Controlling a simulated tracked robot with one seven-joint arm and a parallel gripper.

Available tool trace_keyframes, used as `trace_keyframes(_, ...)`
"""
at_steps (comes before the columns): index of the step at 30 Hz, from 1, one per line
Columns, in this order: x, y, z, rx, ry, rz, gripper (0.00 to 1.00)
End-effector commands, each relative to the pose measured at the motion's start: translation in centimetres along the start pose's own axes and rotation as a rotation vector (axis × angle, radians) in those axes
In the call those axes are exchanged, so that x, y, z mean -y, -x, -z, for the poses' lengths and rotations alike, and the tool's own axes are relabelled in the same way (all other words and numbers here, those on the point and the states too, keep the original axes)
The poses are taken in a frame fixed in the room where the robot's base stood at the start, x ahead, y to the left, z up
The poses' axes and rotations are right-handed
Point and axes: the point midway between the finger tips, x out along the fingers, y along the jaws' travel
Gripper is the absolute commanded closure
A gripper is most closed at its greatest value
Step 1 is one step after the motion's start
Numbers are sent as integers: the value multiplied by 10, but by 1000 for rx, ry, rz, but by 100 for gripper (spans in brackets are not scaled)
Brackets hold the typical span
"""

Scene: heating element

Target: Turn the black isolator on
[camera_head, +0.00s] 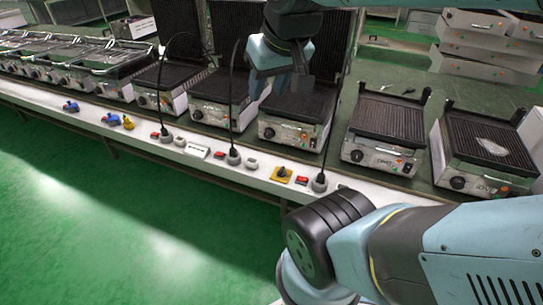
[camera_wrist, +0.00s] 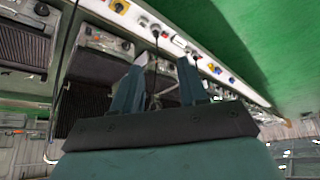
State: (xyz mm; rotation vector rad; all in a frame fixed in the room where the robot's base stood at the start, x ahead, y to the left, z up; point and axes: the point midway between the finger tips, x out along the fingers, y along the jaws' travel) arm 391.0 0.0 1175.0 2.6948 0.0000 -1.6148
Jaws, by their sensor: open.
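The black isolator (camera_head: 282,172) is a black rotary knob on a yellow plate, on the white ledge in front of the grills. I cannot tell its on or off position. In the wrist view a similar yellow plate with a dark knob (camera_wrist: 119,6) shows at the top edge, left of the fingers. My gripper (camera_head: 279,88) is open and empty, above the grills, behind and above the isolator in the head view. In the wrist view my two fingers (camera_wrist: 163,62) stand apart with a dark cable and grill parts seen between them.
A red switch (camera_head: 302,180) and a socket with a black plug (camera_head: 319,183) sit just right of the isolator. A black cable (camera_head: 232,100) rises from another socket to its left. Contact grills (camera_head: 296,125) line the table behind. Green floor (camera_head: 120,215) lies in front.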

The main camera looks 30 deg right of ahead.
Motion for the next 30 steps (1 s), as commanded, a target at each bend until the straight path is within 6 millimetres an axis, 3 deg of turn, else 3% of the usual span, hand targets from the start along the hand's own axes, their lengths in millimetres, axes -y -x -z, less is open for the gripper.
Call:
trace_keyframes(4, 0, 0, 0, 0, 0, 0, 56)
trace_keyframes(11, -3, -8, 10, 19, 19, -8, 34)
trace_keyframes(13, -16, -17, 19, 34, 38, -13, 28)
trace_keyframes(15, -22, -28, 29, 54, 60, -20, 23)
trace_keyframes(20, -35, -59, 55, 102, 123, -33, 23)
trace_keyframes(30, -68, -137, 95, 205, 257, -35, 23)
